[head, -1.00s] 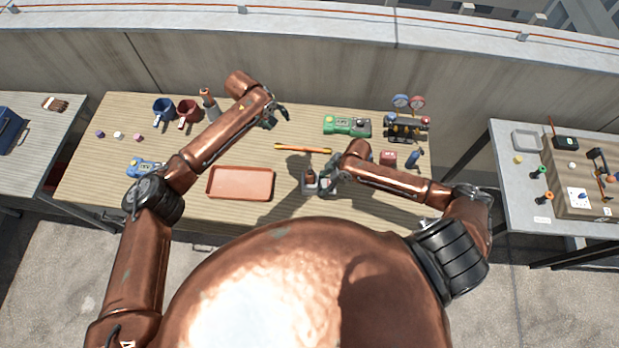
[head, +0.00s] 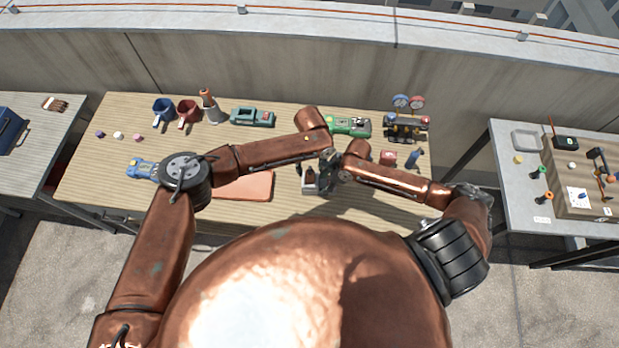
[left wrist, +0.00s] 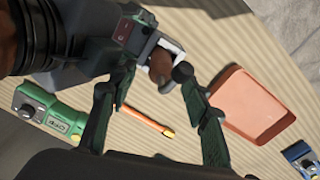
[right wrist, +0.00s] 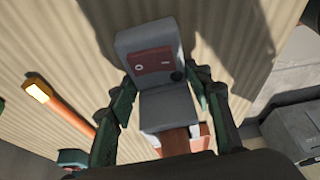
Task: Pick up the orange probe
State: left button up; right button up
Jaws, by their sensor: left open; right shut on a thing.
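My right gripper (right wrist: 162,85) is shut on a grey device with a red panel (right wrist: 152,62), low over or on the table. An orange-brown, handle-like piece (left wrist: 159,66) sits in the device, and it shows in the head view too (head: 310,178). My left gripper (left wrist: 157,74) is open, its fingers on either side of that piece; I cannot tell whether they touch it. An orange stick with a yellow end (left wrist: 150,122) lies on the table; in the head view my left arm hides it. I cannot tell for sure which of the two is the probe.
Green instruments (head: 252,117) (head: 350,127), blue and red holders (head: 164,110) (head: 187,112) and gauges (head: 408,103) line the back. A side table (head: 515,190) stands right.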

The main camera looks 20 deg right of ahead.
aim_at(310, 177)
pick_arm(q)
notch_tip(310, 177, down, 5)
jog(key=shift+a+f, duration=0.1)
jog(key=shift+c, duration=0.2)
grip_shut()
dwell(0.5)
